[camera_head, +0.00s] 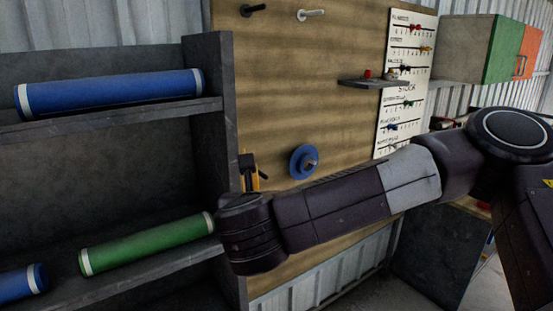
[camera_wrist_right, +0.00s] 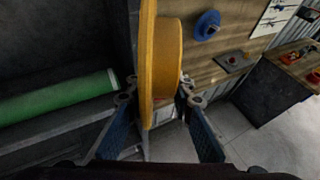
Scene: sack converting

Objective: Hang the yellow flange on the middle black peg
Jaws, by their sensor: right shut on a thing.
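The yellow flange (camera_wrist_right: 167,72) is a wide disc with a thick hub, seen nearly edge-on in the right wrist view. My right gripper (camera_wrist_right: 157,95) is shut on its hub, with one finger on each side. In the head view only a sliver of the flange (camera_head: 257,180) shows, beside the shelf's edge and in front of the wooden board (camera_head: 345,115). My right arm hides most of it. A black peg (camera_head: 253,10) sticks out near the board's top left. I cannot tell which peg is the middle black one. My left gripper is not in view.
A white peg (camera_head: 311,14) and a blue flange (camera_head: 303,161) are on the board. A dark shelf unit (camera_head: 222,75) with blue rolls (camera_head: 110,92) and a green roll (camera_head: 145,246) stands close left. A small ledge (camera_head: 365,83) juts out at the right.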

